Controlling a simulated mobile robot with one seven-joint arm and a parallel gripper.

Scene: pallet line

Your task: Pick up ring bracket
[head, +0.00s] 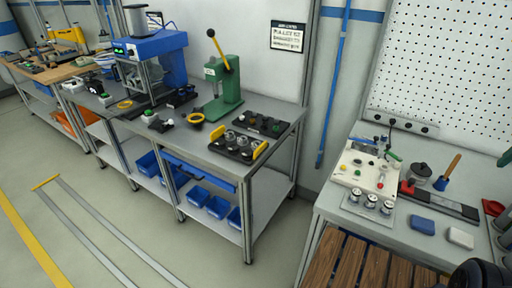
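No part is clearly identifiable as the ring bracket at this distance. A small ring-shaped part, yellow and dark (195,118), lies on the grey workbench (215,153) just left of the green press. A flat yellow ring (124,104) lies farther left, in front of the blue machine. Either could be the bracket; I cannot tell which. Both lie free with nothing gripping them. My gripper is not visible; only a dark rounded shape shows at the bottom right corner, and no fingertips can be seen.
A green press (223,88) with a yellow lever and a blue machine (150,55) stand on the bench. A black tray with yellow handles (238,146) holds round parts. A second table (335,200) at right carries a white panel (366,168).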

